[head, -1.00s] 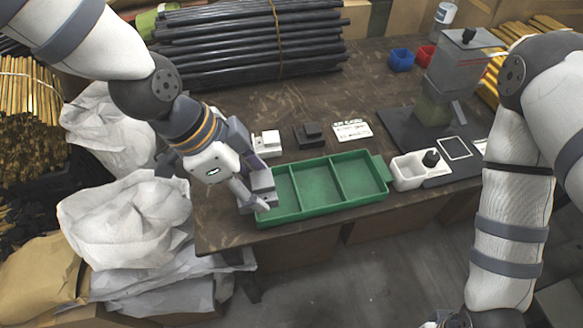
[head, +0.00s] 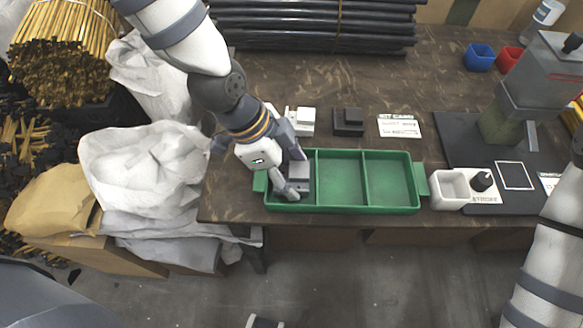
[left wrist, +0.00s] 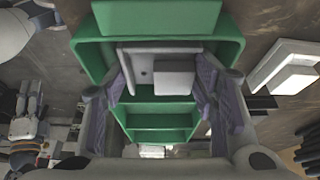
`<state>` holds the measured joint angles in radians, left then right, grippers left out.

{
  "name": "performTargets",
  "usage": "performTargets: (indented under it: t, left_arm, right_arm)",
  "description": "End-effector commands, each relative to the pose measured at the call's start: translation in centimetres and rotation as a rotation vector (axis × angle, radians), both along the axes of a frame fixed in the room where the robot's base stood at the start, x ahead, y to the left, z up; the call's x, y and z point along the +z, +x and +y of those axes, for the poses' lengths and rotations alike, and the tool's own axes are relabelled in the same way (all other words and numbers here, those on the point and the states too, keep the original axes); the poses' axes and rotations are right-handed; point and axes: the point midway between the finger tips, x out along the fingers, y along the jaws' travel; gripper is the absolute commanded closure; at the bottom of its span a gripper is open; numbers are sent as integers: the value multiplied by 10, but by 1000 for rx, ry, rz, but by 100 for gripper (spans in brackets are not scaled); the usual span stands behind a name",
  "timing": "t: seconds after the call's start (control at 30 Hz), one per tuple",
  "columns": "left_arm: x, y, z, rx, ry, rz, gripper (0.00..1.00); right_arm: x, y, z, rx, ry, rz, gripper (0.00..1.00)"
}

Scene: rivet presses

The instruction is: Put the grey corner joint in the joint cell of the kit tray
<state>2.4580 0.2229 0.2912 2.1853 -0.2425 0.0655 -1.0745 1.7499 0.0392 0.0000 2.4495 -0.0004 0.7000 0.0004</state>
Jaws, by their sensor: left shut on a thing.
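The grey corner joint (head: 299,172) is between the fingers of my left gripper (head: 289,182), which is shut on it. In the left wrist view the joint (left wrist: 145,72) shows as a flat plate with a raised block, between the purple finger pads. The green kit tray (head: 345,211) has three cells in a row. The gripper and joint are at its left cell, within the cell's outline in the head view. Whether the joint touches the cell floor cannot be told. The middle and right cells look empty.
Behind the tray are a white joint (head: 301,121), a black joint (head: 348,122) and a printed card (head: 400,126). A white cup (head: 449,189) and the press (head: 540,85) stand to the right. White sacks (head: 140,165) lie left of the table.

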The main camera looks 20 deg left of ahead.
Motion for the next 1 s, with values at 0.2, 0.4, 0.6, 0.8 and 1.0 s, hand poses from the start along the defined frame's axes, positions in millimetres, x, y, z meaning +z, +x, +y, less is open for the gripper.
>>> performTargets:
  t: [0.2,0.4,0.6,0.8,1.0]
  left_arm:
    - [-2,0,0,0,0,0,39]
    - [-1,0,0,0,0,0,39]
    - [38,-1,11,3,-2,-14,39]
    - [90,-7,31,3,-3,-16,39]
    - [113,-12,43,1,-1,-5,39]
  right_arm:
    - [-1,-1,0,0,0,2,60]
    - [0,0,0,0,0,1,60]
    - [11,11,0,0,-1,-38,60]
    - [25,26,0,-1,0,-94,60]
    - [31,32,0,-1,0,-118,60]
